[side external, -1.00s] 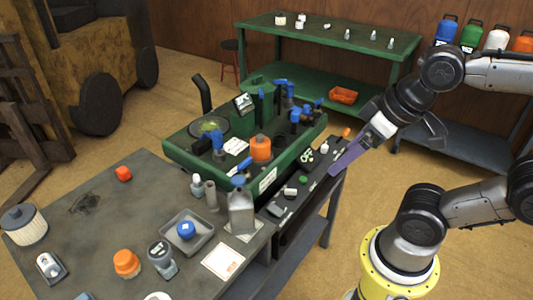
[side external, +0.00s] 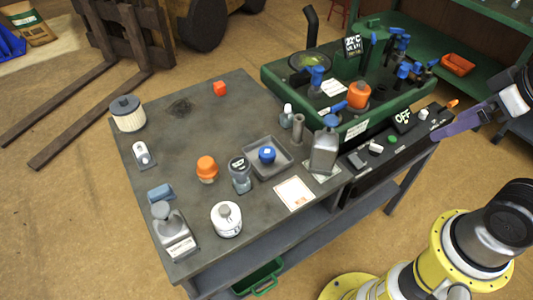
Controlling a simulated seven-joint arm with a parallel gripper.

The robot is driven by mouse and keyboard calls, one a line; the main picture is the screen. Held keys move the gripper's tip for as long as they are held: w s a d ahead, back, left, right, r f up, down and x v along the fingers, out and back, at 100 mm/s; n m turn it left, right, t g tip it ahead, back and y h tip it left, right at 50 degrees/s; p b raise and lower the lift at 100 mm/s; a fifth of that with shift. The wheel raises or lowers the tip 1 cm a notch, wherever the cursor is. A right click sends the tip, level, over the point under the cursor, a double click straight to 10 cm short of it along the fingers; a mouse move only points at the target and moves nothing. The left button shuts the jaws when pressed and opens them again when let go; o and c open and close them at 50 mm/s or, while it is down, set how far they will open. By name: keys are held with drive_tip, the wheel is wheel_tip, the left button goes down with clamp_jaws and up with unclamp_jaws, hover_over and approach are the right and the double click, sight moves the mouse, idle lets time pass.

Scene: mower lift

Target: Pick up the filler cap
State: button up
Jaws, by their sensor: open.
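Several cap-like things show, and I cannot tell for sure which is the filler cap. A blue cap (side external: 267,155) lies in a shallow grey tray (side external: 285,168) on the bench. An orange cap (side external: 207,165) stands to its left, and a larger orange cap (side external: 358,95) sits on the green mower deck (side external: 365,122). A small red cap-like piece (side external: 220,88) lies near the bench's far edge. My gripper (side external: 440,134) is at the right, beyond the bench's right end, away from all of these. It is open, its purple finger seen edge-on, with nothing visible in it.
A metal can (side external: 324,150), a grey cylinder (side external: 298,128) and a small bottle (side external: 286,116) stand near the tray. A dark jar (side external: 240,174), a white canister (side external: 227,220) and a filter (side external: 128,113) stand on the bench (side external: 180,140). Its far left part is fairly clear.

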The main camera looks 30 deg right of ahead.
drive_tip(key=shift+c, duration=0.8)
